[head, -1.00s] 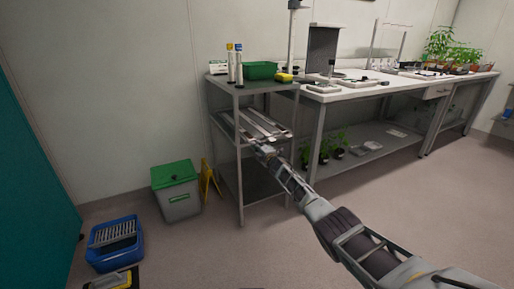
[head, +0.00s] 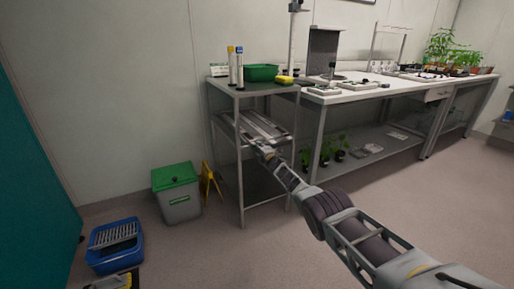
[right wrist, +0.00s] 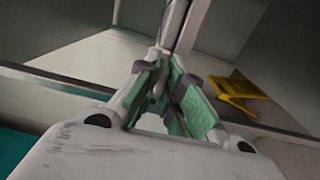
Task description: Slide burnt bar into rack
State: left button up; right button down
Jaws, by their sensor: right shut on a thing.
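The rack (head: 236,128) lies on the middle shelf of the grey shelf unit, with several long pale bars side by side in it. My right gripper (head: 268,156) is at the rack's front edge, and the arm reaches it from the lower right. In the right wrist view the green-padded fingers (right wrist: 172,88) are shut on a narrow grey bar (right wrist: 181,22) that points away from the gripper. I cannot tell from its colour whether this is the burnt bar. How far it lies in the rack is hidden by the gripper. My left gripper is out of view.
A green-lidded bin (head: 177,195), a yellow folding sign (head: 208,184) and a blue tub (head: 115,245) stand on the floor.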

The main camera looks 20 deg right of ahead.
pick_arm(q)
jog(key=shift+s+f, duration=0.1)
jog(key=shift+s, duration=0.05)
pick_arm(e)
jog(key=shift+a+r, duration=0.15)
jog(key=c, duration=1.6)
grip_release()
jog(key=shift+w+a, duration=0.15)
jog(key=shift+c, duration=0.2)
jog(key=shift+o, duration=0.9)
jog(key=shift+f, duration=0.2)
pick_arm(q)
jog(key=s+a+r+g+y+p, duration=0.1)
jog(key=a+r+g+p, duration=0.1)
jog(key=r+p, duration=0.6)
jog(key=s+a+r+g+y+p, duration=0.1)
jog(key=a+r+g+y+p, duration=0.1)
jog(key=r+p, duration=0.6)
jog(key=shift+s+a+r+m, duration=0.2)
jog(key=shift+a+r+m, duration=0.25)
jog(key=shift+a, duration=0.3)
pick_arm(e)
jog(key=s, duration=0.9)
jog(key=shift+d, duration=0.4)
